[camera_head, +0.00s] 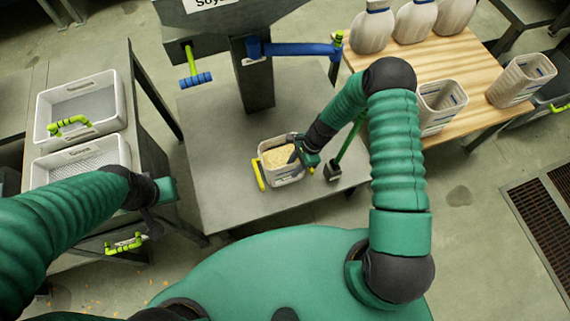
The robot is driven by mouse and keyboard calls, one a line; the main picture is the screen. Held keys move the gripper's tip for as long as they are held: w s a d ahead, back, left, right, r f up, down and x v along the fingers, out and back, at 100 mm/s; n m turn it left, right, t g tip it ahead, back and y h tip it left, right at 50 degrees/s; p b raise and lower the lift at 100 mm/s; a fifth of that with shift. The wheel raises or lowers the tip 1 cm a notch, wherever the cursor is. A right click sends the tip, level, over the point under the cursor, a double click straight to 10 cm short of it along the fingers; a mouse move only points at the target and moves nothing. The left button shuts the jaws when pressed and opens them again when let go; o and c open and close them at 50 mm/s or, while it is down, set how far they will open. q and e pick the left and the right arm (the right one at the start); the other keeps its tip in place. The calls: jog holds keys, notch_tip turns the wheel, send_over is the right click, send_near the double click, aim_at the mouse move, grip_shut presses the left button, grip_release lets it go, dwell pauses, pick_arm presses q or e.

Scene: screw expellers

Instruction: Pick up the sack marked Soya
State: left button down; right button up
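No sack's wording can be read here. Closed white sacks or jugs (372,31) stand at the back of the wooden table, and two open, light-coloured sack-like containers (440,108) (522,80) stand nearer its front and right. The label "Soy…" (211,4), cut off by the top edge, is on the grey machine. My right gripper (298,153) is at the right rim of a pale container (284,175) filled with yellowish grain; whether its fingers grip the rim is unclear.
The wooden table (470,55) is at the upper right. The grey machine base (212,165) has blue and green levers (305,49). A floor grate (545,220) lies at the right.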

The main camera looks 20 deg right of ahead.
aim_at(287, 174)
jog(key=x, duration=0.3)
jog(key=shift+a+b, duration=0.3)
jog(key=shift+a, duration=0.05)
jog(key=shift+w+f, duration=0.1)
jog(key=shift+f, duration=0.05)
jog(key=shift+a+f, duration=0.1)
jog(key=shift+a, duration=0.05)
grip_shut()
dwell(1.4)
